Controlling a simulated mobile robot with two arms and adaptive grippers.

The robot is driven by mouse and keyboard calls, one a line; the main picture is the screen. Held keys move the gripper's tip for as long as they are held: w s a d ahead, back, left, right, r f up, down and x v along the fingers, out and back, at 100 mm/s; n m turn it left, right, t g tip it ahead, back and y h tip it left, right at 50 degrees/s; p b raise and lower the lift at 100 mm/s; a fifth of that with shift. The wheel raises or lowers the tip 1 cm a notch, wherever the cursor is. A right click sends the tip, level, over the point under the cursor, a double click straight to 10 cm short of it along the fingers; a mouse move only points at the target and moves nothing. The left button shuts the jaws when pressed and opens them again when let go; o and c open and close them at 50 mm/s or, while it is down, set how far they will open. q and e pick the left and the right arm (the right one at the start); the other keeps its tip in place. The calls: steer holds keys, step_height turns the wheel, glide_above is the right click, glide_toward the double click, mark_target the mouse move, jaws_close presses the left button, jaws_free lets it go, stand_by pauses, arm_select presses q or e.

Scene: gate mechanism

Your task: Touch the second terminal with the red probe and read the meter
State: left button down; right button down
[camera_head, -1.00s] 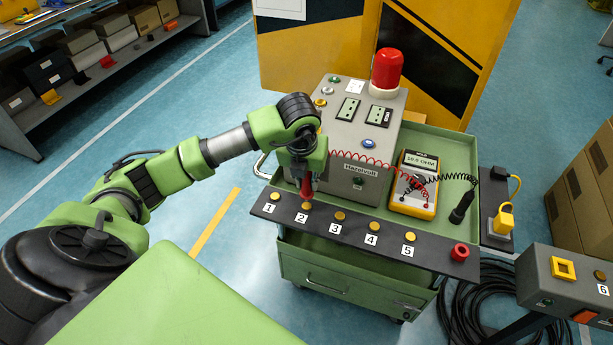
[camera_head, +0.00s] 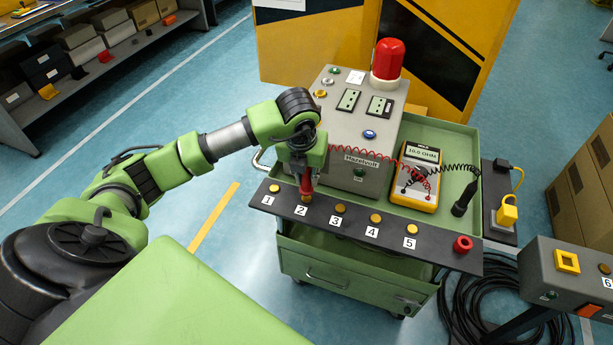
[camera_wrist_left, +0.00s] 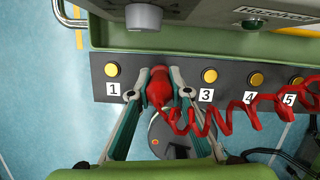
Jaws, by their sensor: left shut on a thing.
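My left gripper (camera_head: 305,172) is shut on the red probe (camera_head: 306,187) and holds it nearly upright, tip down, over the second terminal (camera_head: 306,199) on the black strip. The tip seems to meet the terminal, but actual contact is too small to tell. In the left wrist view the probe (camera_wrist_left: 158,86) sits between the two fingers and hides the second terminal. A coiled red lead runs from the probe to the yellow meter (camera_head: 417,177) in the green tray. Its display (camera_head: 422,154) reads about 10 ohm; the last digit is unclear. My right gripper is not in view.
The black strip (camera_head: 335,223) carries a row of numbered yellow terminals and a red knob (camera_head: 463,244). A grey box with a red beacon (camera_head: 388,60) stands behind the probe. A black probe (camera_head: 464,199) stands at the tray's right. Cables lie on the floor at right.

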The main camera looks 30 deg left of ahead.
arm_select(q)
steer(key=shift+f, duration=0.1)
stand_by(0.3)
steer(key=shift+f+b, duration=0.35)
steer(key=shift+b, duration=0.1)
stand_by(0.7)
steer(key=shift+r, duration=0.1)
steer(key=shift+r+p, duration=1.6)
steer(key=shift+r, duration=0.85)
